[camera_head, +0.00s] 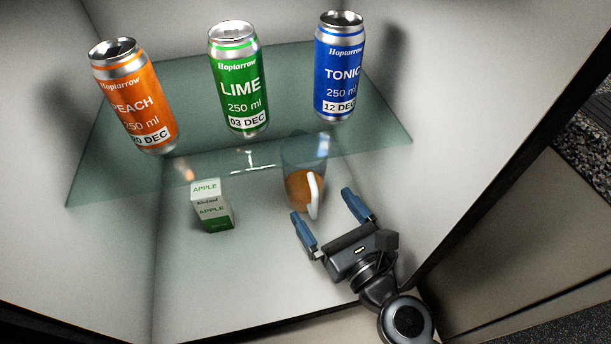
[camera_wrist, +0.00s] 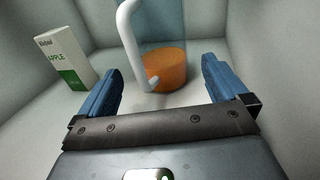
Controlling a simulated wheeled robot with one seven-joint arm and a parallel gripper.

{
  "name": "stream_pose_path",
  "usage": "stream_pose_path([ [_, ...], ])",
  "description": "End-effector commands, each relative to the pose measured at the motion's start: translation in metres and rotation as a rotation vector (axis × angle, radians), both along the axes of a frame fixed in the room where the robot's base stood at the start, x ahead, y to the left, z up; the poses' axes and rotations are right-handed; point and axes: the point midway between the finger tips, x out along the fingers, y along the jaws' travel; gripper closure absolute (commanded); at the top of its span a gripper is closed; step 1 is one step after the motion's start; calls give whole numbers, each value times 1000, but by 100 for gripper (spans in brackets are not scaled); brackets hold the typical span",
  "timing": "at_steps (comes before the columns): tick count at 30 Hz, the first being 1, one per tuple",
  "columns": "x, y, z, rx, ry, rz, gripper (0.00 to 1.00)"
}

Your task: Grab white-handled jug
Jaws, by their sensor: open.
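The jug (camera_head: 302,181) is clear, with a white handle and an orange lower part. It stands on the floor of a pale compartment, below a glass shelf. In the wrist view the jug (camera_wrist: 166,70) is straight ahead, its white handle (camera_wrist: 129,40) facing me and slightly left. My gripper (camera_head: 324,205) is open and empty, its blue fingertips just in front of the jug, one on either side of the handle's line. The wrist view shows the gripper (camera_wrist: 160,80) too, with the handle and orange base between the fingers. Whether the fingers touch the jug cannot be told.
A white and green apple carton (camera_head: 212,206) stands left of the jug. Above, the glass shelf (camera_head: 185,165) holds an orange peach can (camera_head: 133,97), a green lime can (camera_head: 239,78) and a blue tonic can (camera_head: 338,66). The compartment's right wall (camera_head: 470,130) is near my gripper.

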Motion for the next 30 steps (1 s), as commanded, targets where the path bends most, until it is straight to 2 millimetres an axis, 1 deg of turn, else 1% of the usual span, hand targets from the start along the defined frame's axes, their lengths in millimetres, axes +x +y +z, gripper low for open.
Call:
stream_pose_path([
  [9, 36, 22, 1, 1, -2, 0, 0],
  [12, 44, 27, 1, 0, -1, 0, 0],
  [15, 47, 29, 0, 0, 0, -1, 0],
  [21, 47, 28, 0, 0, 0, -1, 0],
  [30, 47, 28, 0, 0, 0, -1, 29],
])
